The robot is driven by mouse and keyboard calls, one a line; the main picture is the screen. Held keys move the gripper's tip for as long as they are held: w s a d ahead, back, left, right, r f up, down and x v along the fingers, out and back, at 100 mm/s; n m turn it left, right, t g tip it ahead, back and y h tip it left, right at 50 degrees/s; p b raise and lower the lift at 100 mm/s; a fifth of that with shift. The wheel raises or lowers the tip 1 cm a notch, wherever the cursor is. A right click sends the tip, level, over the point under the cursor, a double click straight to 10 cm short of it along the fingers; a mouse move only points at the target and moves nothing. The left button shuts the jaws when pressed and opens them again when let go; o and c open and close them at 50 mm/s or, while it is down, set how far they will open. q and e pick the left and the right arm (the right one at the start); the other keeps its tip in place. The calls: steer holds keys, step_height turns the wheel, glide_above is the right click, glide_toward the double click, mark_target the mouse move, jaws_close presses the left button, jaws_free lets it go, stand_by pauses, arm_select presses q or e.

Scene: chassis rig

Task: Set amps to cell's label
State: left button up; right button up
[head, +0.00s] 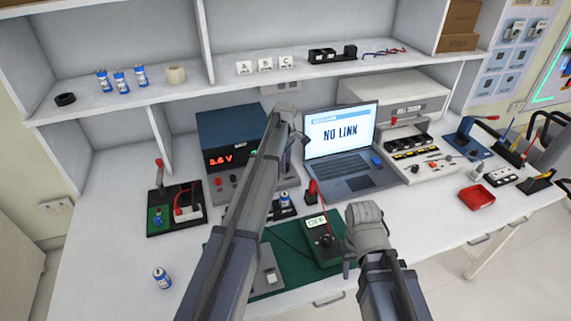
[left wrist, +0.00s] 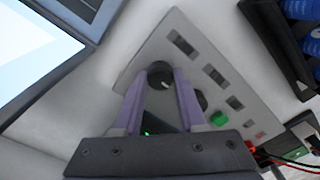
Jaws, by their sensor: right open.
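The power supply (head: 232,142) is a dark blue box whose red display reads 3.6 V. In the left wrist view, my left gripper (left wrist: 160,78) has its two fingertips on either side of a black knob (left wrist: 160,74) on a light grey panel (left wrist: 195,45). Whether they press on it I cannot tell. A second knob (left wrist: 201,100) is partly behind a finger. In the head view my left arm hides these knobs. A blue cell (head: 285,200) sits in a holder; its label is too small to read. My right gripper (head: 350,262) is open by the handheld meter.
A laptop (head: 340,132) reading NO LINK stands right of my left arm. The green meter (head: 322,242) lies on a green mat (head: 290,240). A loose blue cell (head: 161,277) stands at the front left; several more are on the shelf. A red tray (head: 477,196) is at right.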

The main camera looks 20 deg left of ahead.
arm_select(q)
jaws_close()
stand_by(0.3)
steer(key=m, duration=0.4)
steer(key=shift+m, duration=0.4)
steer(key=m, duration=0.5)
steer(key=shift+m, duration=0.3)
steer(key=m, duration=1.3)
steer(key=shift+m, duration=0.3)
